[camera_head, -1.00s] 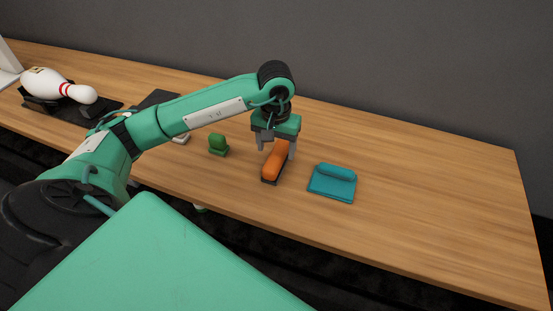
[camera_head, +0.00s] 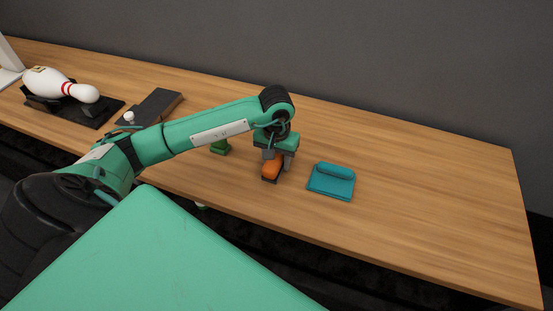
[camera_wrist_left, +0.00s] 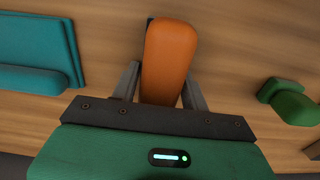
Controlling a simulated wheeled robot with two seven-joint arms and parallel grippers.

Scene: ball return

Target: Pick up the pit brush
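The pit brush, an orange handle on a dark base (camera_head: 271,170), lies on the wooden table below my left gripper (camera_head: 278,162). In the left wrist view the orange handle (camera_wrist_left: 170,55) runs between the two grey fingers of the left gripper (camera_wrist_left: 163,80). The fingers stand apart, one on each side of it, with a small gap at the left finger. I cannot tell if the right finger touches it. The gripper hides part of the brush in the head view. My right gripper is in neither view.
A teal block with a rounded bar on top (camera_head: 332,181) lies just right of the brush. A green object (camera_head: 221,147) stands to the left, partly behind my arm. A white pin (camera_head: 60,85) and a dark flat box (camera_head: 155,105) are farther left. The table's right side is clear.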

